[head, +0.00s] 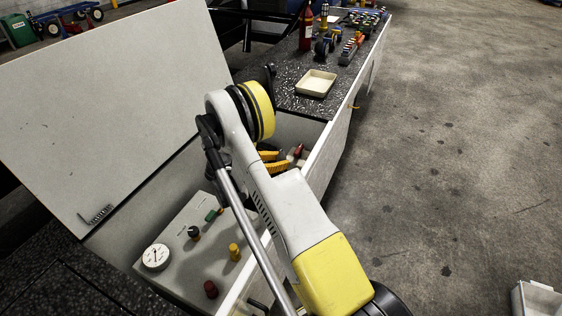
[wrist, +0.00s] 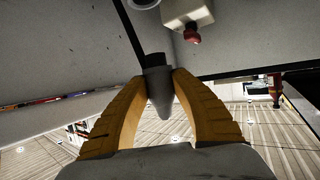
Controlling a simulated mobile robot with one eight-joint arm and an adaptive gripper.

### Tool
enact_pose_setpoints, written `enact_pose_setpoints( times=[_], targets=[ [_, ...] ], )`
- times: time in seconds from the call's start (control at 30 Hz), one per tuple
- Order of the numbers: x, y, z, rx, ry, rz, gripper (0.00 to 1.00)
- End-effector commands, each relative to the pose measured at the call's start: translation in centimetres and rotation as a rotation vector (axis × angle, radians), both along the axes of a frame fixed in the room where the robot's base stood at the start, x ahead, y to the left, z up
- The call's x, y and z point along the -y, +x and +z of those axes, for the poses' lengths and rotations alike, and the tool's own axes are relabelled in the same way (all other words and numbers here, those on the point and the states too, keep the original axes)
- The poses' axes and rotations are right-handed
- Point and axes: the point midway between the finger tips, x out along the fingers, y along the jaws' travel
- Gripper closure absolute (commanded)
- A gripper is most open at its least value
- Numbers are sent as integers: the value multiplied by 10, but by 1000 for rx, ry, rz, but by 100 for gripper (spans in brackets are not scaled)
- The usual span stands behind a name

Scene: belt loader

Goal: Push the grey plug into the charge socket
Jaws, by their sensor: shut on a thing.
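My gripper (wrist: 160,82) is shut on the grey plug (wrist: 160,100) in the wrist view. The plug is a tapered grey piece with a dark collar above it, held between two yellow-orange fingers. In the head view my gripper (head: 278,161) is inside the open compartment, partly hidden behind my arm. The plug cannot be made out there. I cannot clearly identify the charge socket in either view. A pale round fitting (wrist: 143,3) is cut off at the top of the wrist view, and I cannot tell whether it is the socket.
A pale box with a red button (wrist: 192,33) is near the fingers. The control panel has a gauge (head: 155,257), a green switch (head: 214,215) and several knobs. A raised lid (head: 95,110) stands left. A cream tray (head: 316,83) is on the speckled top behind.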

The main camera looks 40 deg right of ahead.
Motion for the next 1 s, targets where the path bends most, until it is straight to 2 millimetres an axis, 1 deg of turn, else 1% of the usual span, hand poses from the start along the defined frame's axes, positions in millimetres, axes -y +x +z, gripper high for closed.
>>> enact_pose_setpoints(
  times=[0.17, 0.37, 0.6, 0.77, 1.0],
  targets=[
    [-1, 0, -12, -1, -4, 0, 100],
    [-1, 0, -34, -1, -4, 0, 100],
    [-1, 0, -53, -1, -4, 0, 100],
    [-1, 0, -60, -1, -4, 0, 100],
    [-1, 0, -60, -1, -4, 0, 100]
  ],
)
